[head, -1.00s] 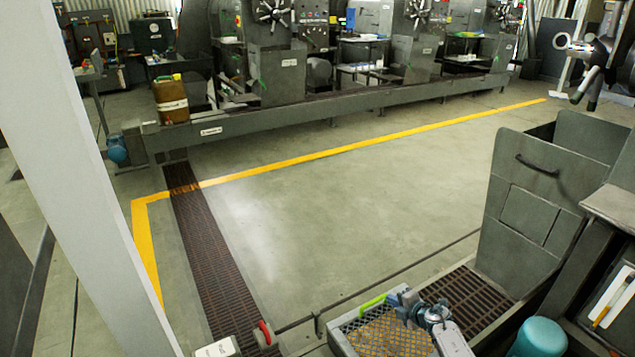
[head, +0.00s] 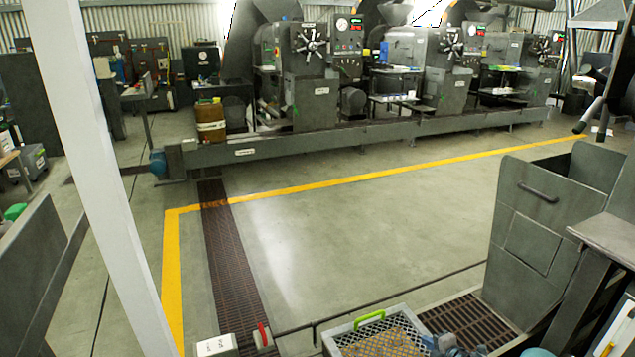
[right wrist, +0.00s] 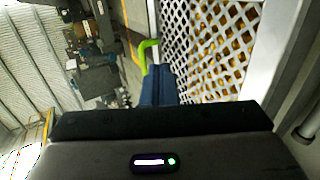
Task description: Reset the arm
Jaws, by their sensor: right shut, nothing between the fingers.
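My right gripper (head: 432,341) is at the bottom edge of the head view, over the right side of a mesh basket (head: 342,331). In the right wrist view its blue fingers (right wrist: 157,82) are together with nothing between them. Brownish contents show through the mesh. Much of my right arm is cut off by the lower frame edge. My left gripper is not in view.
A grey hopper bin (head: 535,240) stands right of the basket, with a floor grate (head: 462,316) beside it. A white post (head: 100,180) crosses the left. Screw expeller machines (head: 310,85) line the back. The floor inside the yellow line (head: 360,172) is clear.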

